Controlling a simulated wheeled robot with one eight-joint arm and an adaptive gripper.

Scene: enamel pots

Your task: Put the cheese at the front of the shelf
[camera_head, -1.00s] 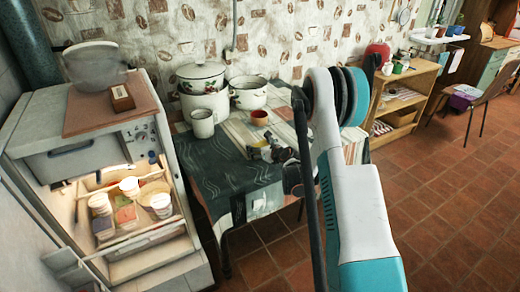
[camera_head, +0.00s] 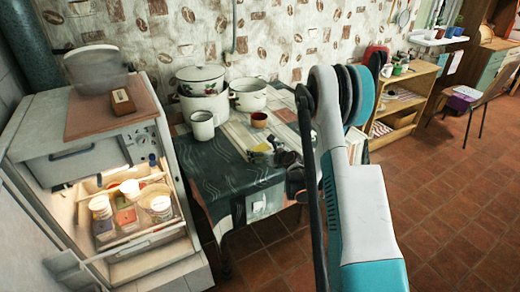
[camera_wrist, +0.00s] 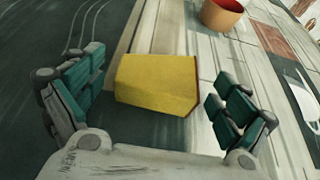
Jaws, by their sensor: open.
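The cheese, a yellow block (camera_wrist: 158,85), lies on the table in the wrist view, between the spread fingers of my gripper (camera_wrist: 160,70). Neither finger visibly touches it. In the head view the cheese (camera_head: 262,148) is a small yellow patch just left of my gripper (camera_head: 285,160), partly hard to make out. My gripper is open and empty. An open fridge at the left has a lit shelf (camera_head: 118,238) holding several tubs and cartons. A low wooden shelf (camera_head: 412,100) stands at the right.
A red-brown cup (camera_head: 259,120), a white mug (camera_head: 202,125), a white pot (camera_head: 248,95) and a larger lidded pot (camera_head: 202,100) stand on the table behind the cheese. The dark cloth (camera_head: 220,170) is clear at front left. Tiled floor is free at the right.

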